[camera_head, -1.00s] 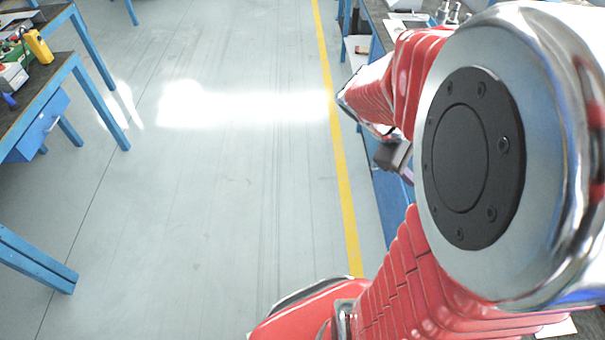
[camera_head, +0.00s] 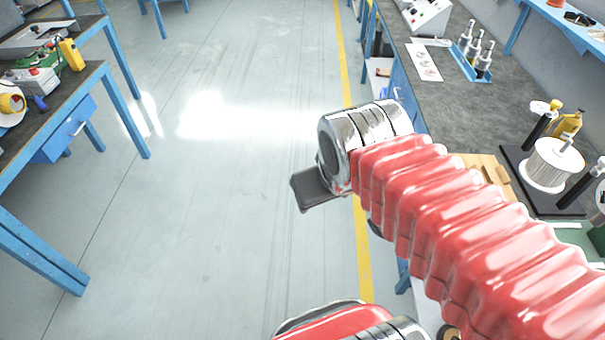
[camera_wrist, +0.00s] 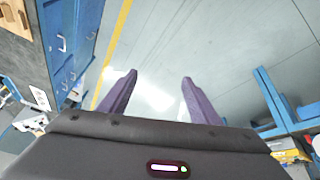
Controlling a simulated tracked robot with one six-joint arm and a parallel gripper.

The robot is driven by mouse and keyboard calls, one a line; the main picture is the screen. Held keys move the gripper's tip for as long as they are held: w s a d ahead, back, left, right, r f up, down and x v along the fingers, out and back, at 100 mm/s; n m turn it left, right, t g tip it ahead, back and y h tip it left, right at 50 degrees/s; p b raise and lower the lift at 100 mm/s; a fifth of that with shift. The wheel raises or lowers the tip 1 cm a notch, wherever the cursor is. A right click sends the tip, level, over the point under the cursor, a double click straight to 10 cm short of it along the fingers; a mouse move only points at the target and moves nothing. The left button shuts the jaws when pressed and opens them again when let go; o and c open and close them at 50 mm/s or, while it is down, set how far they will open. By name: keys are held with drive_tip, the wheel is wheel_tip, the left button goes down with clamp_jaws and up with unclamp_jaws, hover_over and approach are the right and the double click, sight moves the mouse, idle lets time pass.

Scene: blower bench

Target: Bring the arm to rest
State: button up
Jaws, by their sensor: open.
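My gripper (camera_wrist: 158,88) shows in the wrist view as two purple fingers standing apart. Nothing is between them but the grey floor beyond. In the head view my arm, in red ribbed covers with a chrome joint, reaches from the lower right toward the middle, over the right bench's edge and the yellow floor line. A dark wrist part hangs at its end over the floor; the fingers cannot be made out in that view.
The right bench (camera_head: 455,120) holds a blue tray of bottles (camera_head: 475,55), a white instrument (camera_head: 427,17) and a wire spool (camera_head: 552,163) near my arm. A left bench (camera_head: 85,85) carries a yellow tool (camera_head: 70,53). The floor (camera_head: 220,200) between is clear.

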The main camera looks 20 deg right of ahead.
drive_tip(key=shift+s+a+r+t+y, duration=0.15)
drive_tip(key=shift+a+r+y, duration=0.1)
drive_tip(key=shift+a, duration=0.4)
drive_tip(key=shift+a+r+t+y, duration=0.15)
drive_tip(key=shift+a+r, duration=0.1)
drive_tip(key=shift+a, duration=0.35)
drive_tip(key=shift+c, duration=0.4)
